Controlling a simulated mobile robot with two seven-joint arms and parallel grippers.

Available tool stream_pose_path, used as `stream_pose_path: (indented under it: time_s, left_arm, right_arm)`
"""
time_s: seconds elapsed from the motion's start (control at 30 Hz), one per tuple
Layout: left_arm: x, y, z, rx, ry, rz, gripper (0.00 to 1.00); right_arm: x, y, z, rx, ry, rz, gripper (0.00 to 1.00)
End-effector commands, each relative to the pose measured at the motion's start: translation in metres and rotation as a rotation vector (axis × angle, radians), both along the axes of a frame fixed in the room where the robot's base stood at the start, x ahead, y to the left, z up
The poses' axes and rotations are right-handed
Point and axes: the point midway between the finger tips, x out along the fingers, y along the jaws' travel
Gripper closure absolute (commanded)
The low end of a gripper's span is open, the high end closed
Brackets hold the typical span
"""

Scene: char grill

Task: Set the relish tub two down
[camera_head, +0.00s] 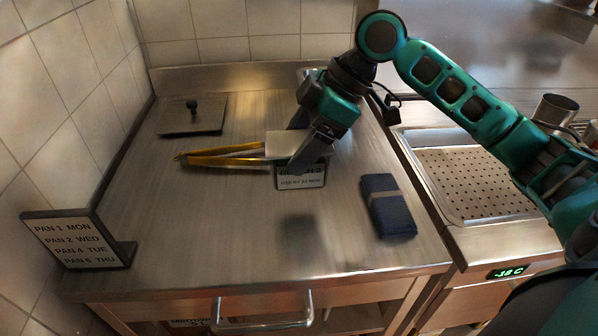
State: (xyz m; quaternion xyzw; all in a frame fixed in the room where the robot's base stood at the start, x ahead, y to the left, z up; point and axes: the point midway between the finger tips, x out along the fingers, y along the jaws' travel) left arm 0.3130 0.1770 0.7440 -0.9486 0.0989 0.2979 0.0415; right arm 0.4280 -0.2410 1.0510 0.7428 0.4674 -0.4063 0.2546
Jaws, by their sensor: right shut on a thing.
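A tub (287,148) with a pale top and a dark-edged white label on its front is near the middle of the counter. The label's upper line is partly hidden by a finger; the lower line is too small to read surely. My right gripper (304,152) comes down from above and is shut on the tub, with one finger in front and the other behind. A dark shadow lies on the counter nearer the front, apart from the tub, so the tub looks held above the surface. My left gripper is not in view.
Yellow-edged tongs (222,158) lie left of the tub. A flat plate with a black knob (193,123) is behind. A folded blue cloth (388,205) lies right. A pan-day sign (75,240) stands front left. The steel counter (200,230) is bare front-centre. A perforated tray (475,185) is right.

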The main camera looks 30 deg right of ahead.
Motion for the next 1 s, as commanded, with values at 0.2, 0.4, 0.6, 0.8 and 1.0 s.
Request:
stream_pose_path:
  time_s: [0.2, 0.4, 0.6, 0.8, 1.0]
  left_arm:
    - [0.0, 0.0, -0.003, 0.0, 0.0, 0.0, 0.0]
    - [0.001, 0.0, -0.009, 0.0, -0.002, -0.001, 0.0]
    - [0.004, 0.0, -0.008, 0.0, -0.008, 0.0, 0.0]
    - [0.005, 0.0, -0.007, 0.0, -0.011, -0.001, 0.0]
    - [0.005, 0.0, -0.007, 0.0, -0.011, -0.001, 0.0]
  right_arm:
    - [0.0, 0.0, -0.016, 0.001, -0.002, -0.001, 0.68]
    - [0.0, 0.0, -0.045, 0.002, 0.001, -0.001, 0.68]
    - [0.001, 0.0, -0.054, 0.001, -0.004, -0.001, 0.68]
    - [0.001, 0.0, -0.055, 0.001, -0.002, -0.001, 0.68]
    - [0.0, 0.0, -0.056, 0.001, -0.001, -0.001, 0.08]
